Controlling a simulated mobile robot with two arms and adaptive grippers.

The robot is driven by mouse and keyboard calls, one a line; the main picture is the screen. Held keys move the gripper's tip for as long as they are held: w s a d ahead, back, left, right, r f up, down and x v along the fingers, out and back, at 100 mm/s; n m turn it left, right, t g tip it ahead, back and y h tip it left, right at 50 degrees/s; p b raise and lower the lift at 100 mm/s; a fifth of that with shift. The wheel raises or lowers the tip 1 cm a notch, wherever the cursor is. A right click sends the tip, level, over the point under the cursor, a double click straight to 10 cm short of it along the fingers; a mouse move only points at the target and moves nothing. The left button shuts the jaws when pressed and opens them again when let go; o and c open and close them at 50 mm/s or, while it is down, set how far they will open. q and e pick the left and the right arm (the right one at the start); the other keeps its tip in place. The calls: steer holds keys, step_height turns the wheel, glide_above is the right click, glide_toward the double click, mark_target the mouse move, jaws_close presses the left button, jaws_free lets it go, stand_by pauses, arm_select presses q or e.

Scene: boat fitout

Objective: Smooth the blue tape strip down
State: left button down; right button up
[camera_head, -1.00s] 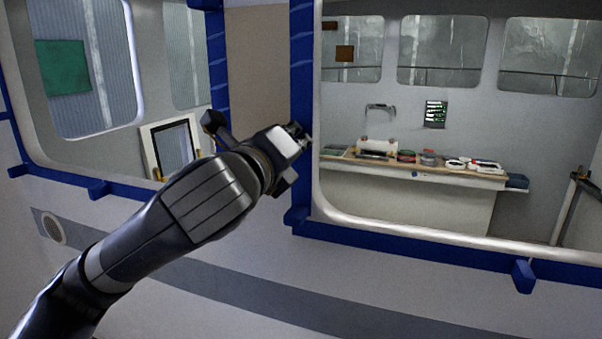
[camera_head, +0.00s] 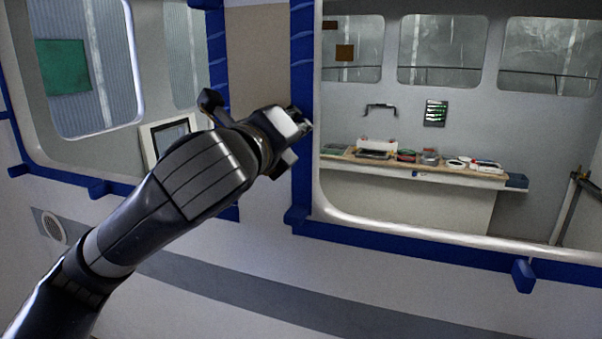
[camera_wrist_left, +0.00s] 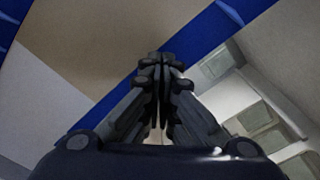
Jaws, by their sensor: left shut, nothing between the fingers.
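Blue tape strips frame the window openings. The vertical blue strip (camera_head: 303,60) runs down the left side of the right-hand window; it also shows as a diagonal band in the left wrist view (camera_wrist_left: 190,52). My left gripper (camera_head: 304,122) is at this strip, about mid-height, in front of its lower part. In the left wrist view its fingers (camera_wrist_left: 160,62) are together and empty, with their tips over the blue band. I cannot tell whether the tips touch the tape. The arm and gripper hide part of the left strip and the wall between. My right gripper is not in view.
A shelf (camera_head: 450,171) with several small items is seen through the right-hand window. Blue tape tabs stick out at the bottom corner (camera_head: 297,215) and lower right (camera_head: 523,276). A framed panel (camera_head: 168,140) stands behind the arm.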

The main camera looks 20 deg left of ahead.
mark_target(301, 43)
arm_select(q)
steer(key=shift+w+r, duration=0.1)
steer(key=shift+r, duration=1.8)
steer(key=shift+w+r, duration=0.1)
steer(key=shift+r, duration=1.75)
steer(key=shift+r, duration=1.9)
steer(key=shift+r, duration=0.15)
steer(key=shift+r, duration=0.4)
